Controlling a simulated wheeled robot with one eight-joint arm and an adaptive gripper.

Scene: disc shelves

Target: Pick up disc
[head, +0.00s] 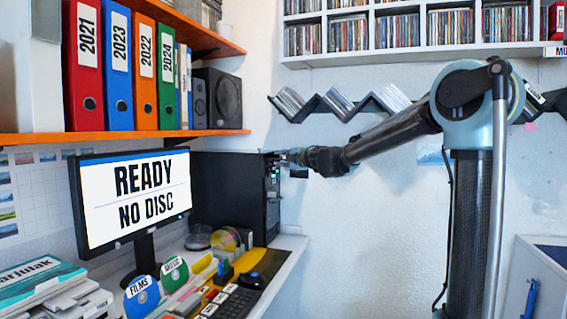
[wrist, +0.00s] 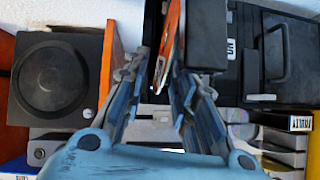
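A blue-labelled disc marked FILMS (head: 141,296) stands upright on the desk at the lower left in the head view. A green-labelled disc (head: 175,273) stands just behind it. My gripper (head: 282,157) is high at the front of the black computer tower (head: 232,190), well above and to the right of these discs. In the wrist view my gripper (wrist: 160,85) has its fingers parted with a visible gap. A thin orange piece (wrist: 171,40) shows edge-on between or beyond the fingertips; I cannot tell whether it is a disc or whether the fingers touch it.
The monitor (head: 130,195) reads READY, NO DISC. An orange shelf (head: 120,136) with binders and speakers hangs above the tower; a speaker (wrist: 55,75) shows in the wrist view. A keyboard (head: 232,302) and desk clutter lie below.

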